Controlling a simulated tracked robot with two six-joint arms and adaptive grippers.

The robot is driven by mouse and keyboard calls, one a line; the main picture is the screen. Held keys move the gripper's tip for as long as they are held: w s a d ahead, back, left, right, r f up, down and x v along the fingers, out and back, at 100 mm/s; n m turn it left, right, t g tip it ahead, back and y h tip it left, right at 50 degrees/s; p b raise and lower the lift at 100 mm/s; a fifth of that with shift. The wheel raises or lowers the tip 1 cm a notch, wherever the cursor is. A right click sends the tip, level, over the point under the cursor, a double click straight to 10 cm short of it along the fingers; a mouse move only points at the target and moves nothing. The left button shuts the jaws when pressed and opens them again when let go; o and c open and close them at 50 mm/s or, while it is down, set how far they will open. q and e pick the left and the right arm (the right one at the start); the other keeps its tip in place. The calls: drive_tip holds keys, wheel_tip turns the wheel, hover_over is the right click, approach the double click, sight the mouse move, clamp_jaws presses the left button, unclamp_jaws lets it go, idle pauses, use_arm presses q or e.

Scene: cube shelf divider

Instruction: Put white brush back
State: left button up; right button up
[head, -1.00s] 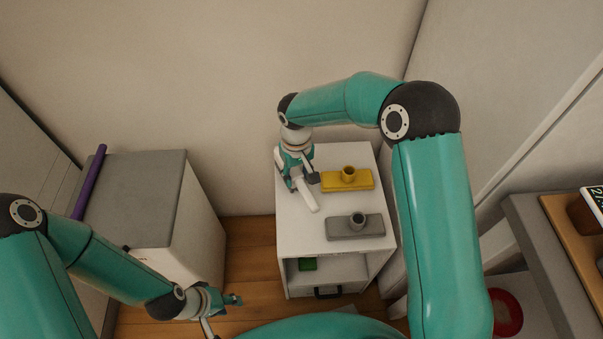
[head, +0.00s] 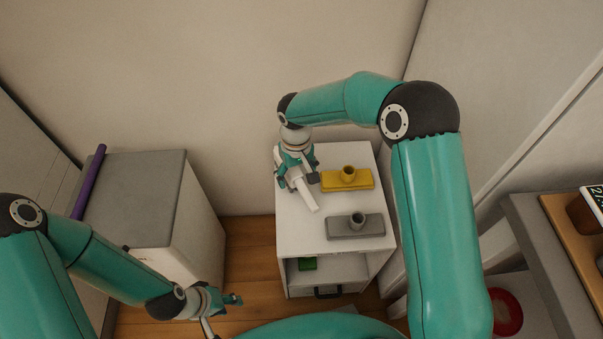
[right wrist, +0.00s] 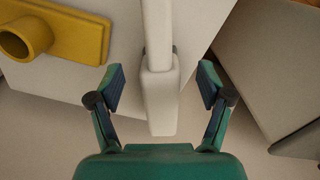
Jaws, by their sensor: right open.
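The white brush (head: 306,196) is at the left side of the white cabinet's top (head: 290,225) in the head view. Its narrow end points toward the front. In the right wrist view the brush (right wrist: 158,85) runs between the two fingers of my right gripper (right wrist: 160,88), with a gap on each side. My right gripper (head: 297,181) is open around the brush in the head view and partly hides it. My left gripper (head: 222,314) is low at the bottom of the head view, its fingers apart and empty, away from the cabinet.
A green block (head: 307,264) is on the shelf below. A grey-topped cabinet (head: 140,190) with a purple bar (head: 90,182) stands left. Walls are close behind and right.

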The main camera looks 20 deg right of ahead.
sight(297, 175)
drive_tip(key=shift+r, duration=0.15)
drive_tip(key=shift+w+r, duration=0.15)
drive_tip(key=shift+r, duration=3.45)
